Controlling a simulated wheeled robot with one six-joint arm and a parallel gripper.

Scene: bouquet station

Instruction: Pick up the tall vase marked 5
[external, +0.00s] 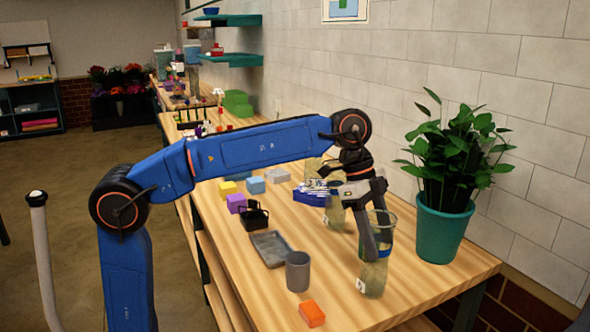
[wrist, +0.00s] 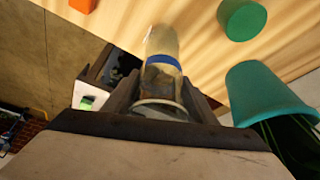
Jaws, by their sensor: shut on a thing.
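A tall clear glass vase (external: 374,278) with a small white tag low on its side is near the front right of the wooden table. I cannot read the number on the tag. My gripper (external: 374,248) reaches down from above and is shut on this vase, which looks upright. In the wrist view the vase (wrist: 162,45), with a blue band around it, sits between the two fingers of my gripper (wrist: 160,95). I cannot tell whether its base touches the table.
A teal pot (external: 443,232) with a leafy plant stands close on the right. Another glass vase (external: 335,214) stands behind. A grey cup (external: 298,272), an orange block (external: 311,313) and a grey tray (external: 270,248) lie to the left. The wall is behind.

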